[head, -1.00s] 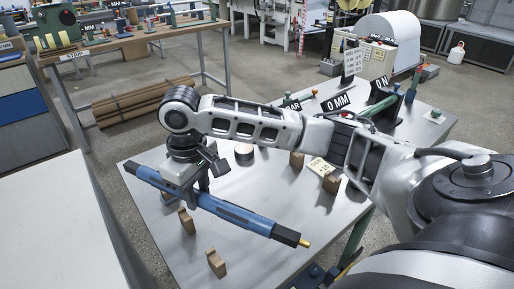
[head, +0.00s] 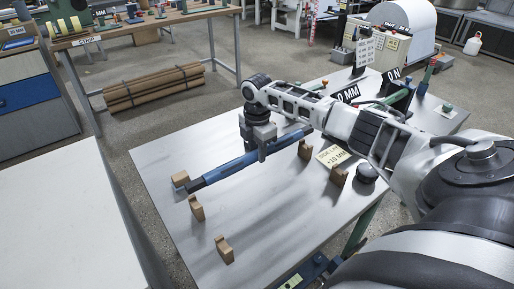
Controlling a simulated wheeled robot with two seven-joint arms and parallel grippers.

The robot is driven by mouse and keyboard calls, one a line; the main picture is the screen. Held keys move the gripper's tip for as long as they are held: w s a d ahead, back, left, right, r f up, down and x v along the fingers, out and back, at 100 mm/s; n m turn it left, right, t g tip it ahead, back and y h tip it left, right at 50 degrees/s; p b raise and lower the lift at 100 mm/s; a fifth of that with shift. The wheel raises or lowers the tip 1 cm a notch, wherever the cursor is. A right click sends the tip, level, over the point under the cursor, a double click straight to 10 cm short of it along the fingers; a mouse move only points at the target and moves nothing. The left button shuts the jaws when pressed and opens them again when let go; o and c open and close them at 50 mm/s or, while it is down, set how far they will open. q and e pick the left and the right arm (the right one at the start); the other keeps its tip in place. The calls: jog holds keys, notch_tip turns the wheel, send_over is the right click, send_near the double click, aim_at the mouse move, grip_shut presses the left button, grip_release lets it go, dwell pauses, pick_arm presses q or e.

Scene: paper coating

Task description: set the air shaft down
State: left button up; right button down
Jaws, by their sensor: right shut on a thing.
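The air shaft (head: 233,166) is a long blue bar with dark ends, in the middle of the head view. It runs from the lower left to the upper right above the metal table (head: 300,225). My right gripper (head: 262,152) points down and is shut on the shaft right of its middle. The shaft's left end is close to a wooden block (head: 180,179); its right end is near another wooden block (head: 305,150). I cannot tell whether the shaft touches either. Two more wooden blocks (head: 196,208) (head: 224,250) stand front left. My left gripper is out of view.
Another wooden block (head: 338,175) and a yellowish note card (head: 330,157) are on the right of the table. A round dark object (head: 366,172) is beside my right arm. Labelled signs (head: 347,94) stand at the back. The table's front middle is clear.

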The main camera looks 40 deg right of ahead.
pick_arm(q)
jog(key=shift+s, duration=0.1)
pick_arm(e)
jog(key=shift+r, duration=0.15)
jog(key=shift+r+p, duration=0.2)
jog(key=shift+p, duration=0.5)
jog(key=shift+a+f+b, duration=0.1)
jog(key=shift+f+b, duration=0.35)
jog(key=shift+f, duration=0.55)
jog(key=shift+f+b, duration=0.3)
jog(key=shift+b, duration=0.05)
jog(key=shift+f+b, duration=0.3)
jog(key=shift+f, duration=0.3)
pick_arm(q)
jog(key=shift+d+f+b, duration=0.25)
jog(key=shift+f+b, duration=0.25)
jog(key=shift+b, duration=0.1)
pick_arm(e)
jog(key=shift+f, duration=1.1)
